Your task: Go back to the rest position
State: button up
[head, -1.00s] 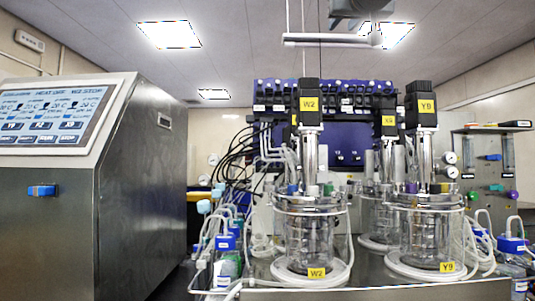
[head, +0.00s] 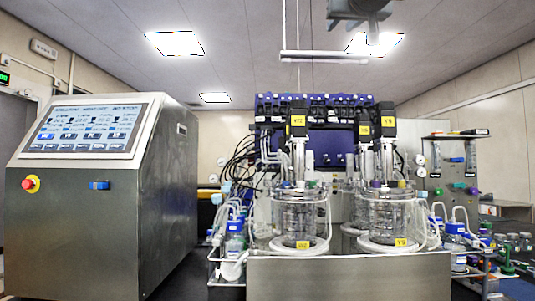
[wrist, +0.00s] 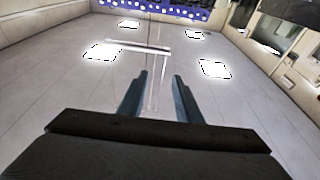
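My gripper (wrist: 160,95) shows in the wrist view with its two dark fingers apart and nothing between them. Behind the fingers, the wrist view shows the ceiling with its lamps, so the gripper is well clear of the bench things.
A steel cabinet (head: 90,210) with a touch screen (head: 85,130) and a red button (head: 31,184) stands at the left. Blue-capped bottles (head: 236,235) and tubing sit left of the vessels. More bottles (head: 455,240) stand at the right.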

jog(key=w+a+f+g+y+b, duration=0.1)
jog(key=w+a+f+g+b, duration=0.15)
jog(key=f, duration=1.25)
jog(key=w+a+f+g+b, duration=0.1)
jog(key=w+a+f+g, duration=0.15)
jog(key=f, duration=1.15)
jog(key=s+a+f+n+g+b, duration=0.1)
jog(key=s+f+g, duration=0.15)
jog(key=f, duration=0.95)
jog(key=s+a+f+g+b, duration=0.15)
jog(key=f+g, duration=0.25)
jog(key=f, duration=0.7)
jog(key=s+f+n+g+b, duration=0.15)
jog(key=s+f+g, duration=0.35)
jog(key=s+f, duration=1.05)
jog(key=s+f+g+b, duration=0.35)
jog(key=s+f, duration=0.85)
jog(key=f, duration=0.7)
jog(key=d+r+m+h+p, duration=0.1)
jog(key=d+r+p, duration=0.6)
jog(key=p, duration=0.8)
jog(key=shift+s+d+m+g, duration=0.2)
jog(key=shift+d+m+g, duration=0.15)
jog(key=shift+m, duration=0.4)
